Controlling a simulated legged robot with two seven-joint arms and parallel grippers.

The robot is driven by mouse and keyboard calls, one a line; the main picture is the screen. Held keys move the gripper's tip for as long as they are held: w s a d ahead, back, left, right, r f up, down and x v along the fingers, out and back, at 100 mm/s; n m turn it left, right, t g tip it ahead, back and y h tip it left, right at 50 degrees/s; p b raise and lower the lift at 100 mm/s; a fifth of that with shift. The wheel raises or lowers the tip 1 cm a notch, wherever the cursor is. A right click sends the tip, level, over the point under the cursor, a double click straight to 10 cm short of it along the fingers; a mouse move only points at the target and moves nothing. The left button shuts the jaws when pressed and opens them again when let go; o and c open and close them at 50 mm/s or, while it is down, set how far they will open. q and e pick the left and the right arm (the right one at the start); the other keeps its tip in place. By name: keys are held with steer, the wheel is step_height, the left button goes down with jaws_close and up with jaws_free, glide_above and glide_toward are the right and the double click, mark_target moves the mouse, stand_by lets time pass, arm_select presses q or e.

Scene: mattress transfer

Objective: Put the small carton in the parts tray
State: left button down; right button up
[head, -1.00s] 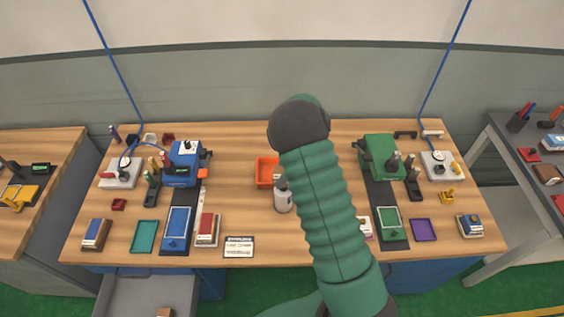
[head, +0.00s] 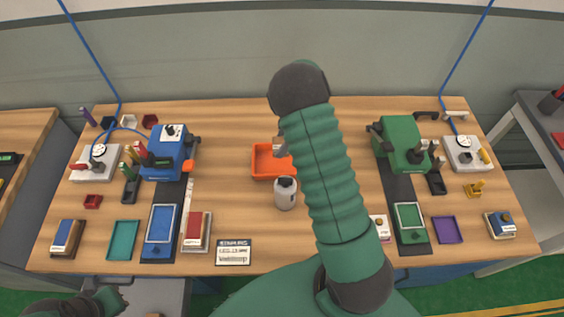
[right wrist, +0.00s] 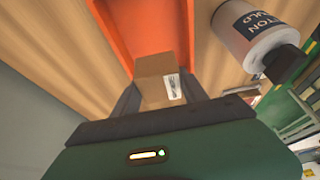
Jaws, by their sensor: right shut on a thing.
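The small carton (right wrist: 153,66) is brown cardboard with a white printed label, seen in the right wrist view. My right gripper (right wrist: 160,92) is shut on it, one dark finger on each side. The orange parts tray (right wrist: 108,22) lies beyond the carton in that view, and the carton overlaps it in the picture. In the head view the tray (head: 256,164) is mid-table, partly covered by my right arm. The right gripper (head: 280,146) barely shows there, and the carton cannot be made out. A dark part of my left gripper (head: 108,301) shows at the bottom left; its jaws are unclear.
A white bottle with a dark cap (head: 285,194) stands close in front of the tray; it also shows in the right wrist view (right wrist: 246,30). A blue machine (head: 165,158) stands left and a green machine (head: 400,145) right. Bare wood lies behind the tray.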

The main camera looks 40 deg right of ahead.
mark_target(279, 163)
steer(key=f, duration=0.8)
steer(key=shift+d+f, duration=0.4)
steer(key=o, duration=1)
steer(key=shift+s+a, duration=0.1)
steer(key=o, duration=0.5)
steer(key=shift+a+r, duration=0.15)
steer(key=shift+a, duration=0.15)
steer(key=shift+c, duration=0.2)
